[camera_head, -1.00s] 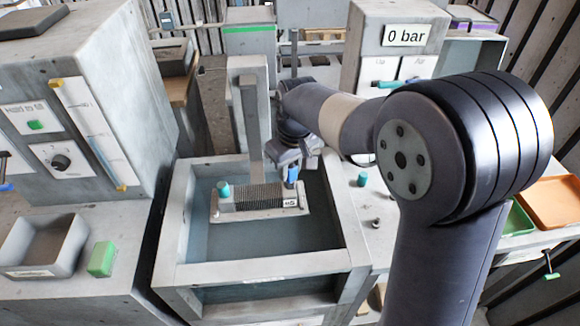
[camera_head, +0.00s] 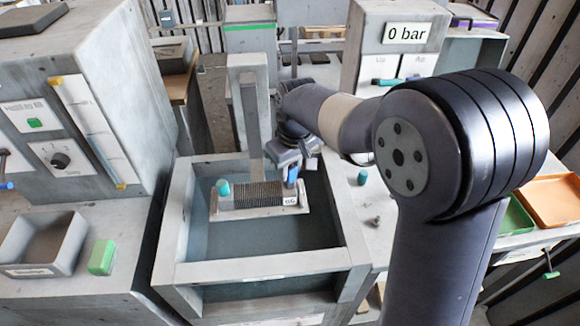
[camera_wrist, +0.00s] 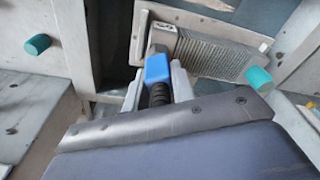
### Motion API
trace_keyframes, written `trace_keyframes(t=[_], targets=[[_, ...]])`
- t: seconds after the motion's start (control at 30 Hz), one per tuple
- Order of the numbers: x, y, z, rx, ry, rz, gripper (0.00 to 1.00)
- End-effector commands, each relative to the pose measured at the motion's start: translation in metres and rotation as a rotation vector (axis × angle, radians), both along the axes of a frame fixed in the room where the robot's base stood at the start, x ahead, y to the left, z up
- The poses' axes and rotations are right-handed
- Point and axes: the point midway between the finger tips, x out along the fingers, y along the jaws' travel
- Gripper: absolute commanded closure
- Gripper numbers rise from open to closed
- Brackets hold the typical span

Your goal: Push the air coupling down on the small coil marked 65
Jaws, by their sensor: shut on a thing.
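The small coil (camera_head: 258,195) is a grey ribbed block on a pale holder over the open tank. Its white label at the right end is small in the head view and seems to read 65. The blue air coupling (camera_head: 292,174) is at the coil's label end. My gripper (camera_wrist: 157,88) is shut on the coupling, which also shows in the wrist view (camera_wrist: 157,68) with a black ribbed hose behind it. There the coupling's front meets or nearly meets the coil's end fitting; I cannot tell how far it is seated. A teal cap (camera_wrist: 259,79) is at the coil's other end.
The tank (camera_head: 168,225) has raised walls around the coil, and a grey upright post (camera_head: 250,115) stands behind it. A teal peg (camera_head: 362,177) stands on the bench to the right. A display (camera_head: 405,34) reads 0 bar. A grey bin (camera_head: 72,240) and a green block (camera_head: 102,257) are at left.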

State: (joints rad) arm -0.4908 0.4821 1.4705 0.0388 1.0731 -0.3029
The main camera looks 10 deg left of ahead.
Motion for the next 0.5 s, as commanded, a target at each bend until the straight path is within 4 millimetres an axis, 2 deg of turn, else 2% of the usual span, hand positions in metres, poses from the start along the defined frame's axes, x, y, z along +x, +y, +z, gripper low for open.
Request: trace_keyframes(t=[0.07, 0.1, 0.4, 0.5], targets=[[0.0001, 0.0001, 0.0004, 0.001, -0.001, 0.0, 1.0], [0.0001, 0.0001, 0.0004, 0.001, -0.001, 0.0, 0.75], [0.0001, 0.0001, 0.0002, 0.0, 0.0, 0.0, 0.5], [0.0, 0.0, 0.0002, 0.0, 0.0, 0.0, 0.5]])
